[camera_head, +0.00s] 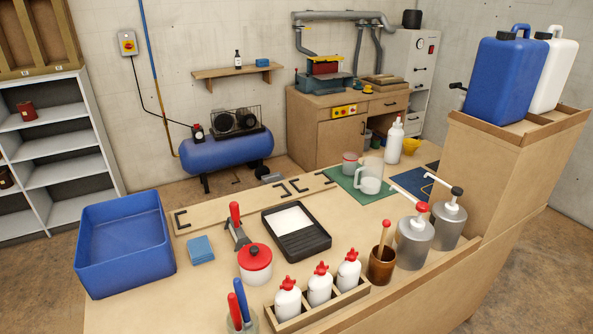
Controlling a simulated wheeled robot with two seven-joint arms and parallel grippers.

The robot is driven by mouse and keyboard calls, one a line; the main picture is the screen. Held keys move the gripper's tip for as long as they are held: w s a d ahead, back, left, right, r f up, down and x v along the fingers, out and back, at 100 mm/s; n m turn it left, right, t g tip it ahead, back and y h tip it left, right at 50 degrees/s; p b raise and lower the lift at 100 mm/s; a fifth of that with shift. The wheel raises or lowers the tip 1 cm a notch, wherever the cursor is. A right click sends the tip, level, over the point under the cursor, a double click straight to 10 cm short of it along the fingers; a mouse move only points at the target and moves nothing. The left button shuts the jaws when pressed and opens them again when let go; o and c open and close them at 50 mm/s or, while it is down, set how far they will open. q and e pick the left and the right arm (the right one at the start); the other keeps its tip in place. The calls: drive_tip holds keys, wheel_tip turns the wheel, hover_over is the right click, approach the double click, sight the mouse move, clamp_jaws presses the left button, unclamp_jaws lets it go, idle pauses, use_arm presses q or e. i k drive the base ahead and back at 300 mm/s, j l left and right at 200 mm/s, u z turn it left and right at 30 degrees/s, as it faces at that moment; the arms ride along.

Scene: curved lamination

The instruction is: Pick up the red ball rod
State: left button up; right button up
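A red ball (422,207) sits at the end of a pale rod (408,197) that slants up to the left over the nearer metal canister (414,243), at the right of the workbench. I cannot tell how the rod is fixed to the canister. A similar rod with a black ball (457,191) is on the second metal canister (447,222), just behind and to the right. Neither my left gripper nor my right gripper shows in this view, and nothing is seen touching the red ball.
A brown cup with a wooden-handled tool (381,262) stands close left of the nearer canister. White red-capped bottles (320,286) stand in a wooden rack in front. A raised wooden ledge (505,170) rises behind the canisters. A blue bin (122,243) stands at left.

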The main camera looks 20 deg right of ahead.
sight(387, 222)
drive_tip(key=z, duration=1.35)
drive_tip(key=u, duration=1.75)
drive_tip(key=z, duration=1.75)
drive_tip(key=k+l+u, duration=0.15)
drive_tip(key=l+u, duration=0.25)
drive_tip(key=k+l+u, duration=0.15)
drive_tip(key=l+u, duration=0.25)
drive_tip(key=j, duration=0.1)
